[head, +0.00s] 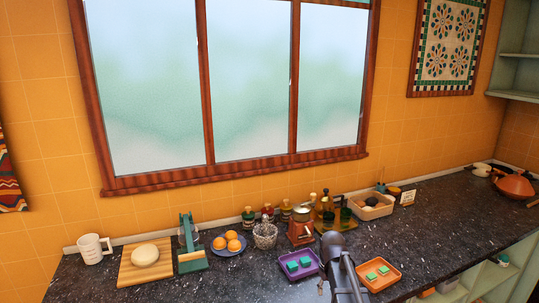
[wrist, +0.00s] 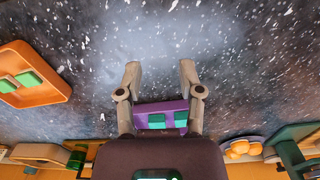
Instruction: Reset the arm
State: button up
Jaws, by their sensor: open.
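My gripper (wrist: 160,72) is open in the wrist view, its two grey fingers spread apart with nothing between the tips. Below the fingers is the dark speckled counter (wrist: 225,70). A purple tray (wrist: 176,106) with green blocks shows behind the fingers, partly hidden by the gripper body. In the head view my dark arm reaches over the counter between the purple tray (head: 284,258) and an orange tray (head: 393,283), which also holds green blocks. The fingers are hard to make out there.
To the left are a white mug (head: 91,249), a cutting board (head: 128,275) with a pale round item, a green stand (head: 192,263) and a blue plate (head: 219,249) of oranges. A grinder (head: 301,231), bottles and a beige bin (head: 372,211) stand behind. The right counter is mostly clear.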

jog(key=s+f+m+b, duration=0.1)
jog(key=s+f+b, duration=0.2)
jog(key=s, duration=0.4)
jog(key=s+a+f+m+b, duration=0.1)
jog(key=s+f+m+b, duration=0.1)
jog(key=s, duration=0.5)
jog(key=shift+a+f+b, duration=0.3)
jog(key=shift+f+b, duration=0.2)
jog(key=shift+f, duration=0.4)
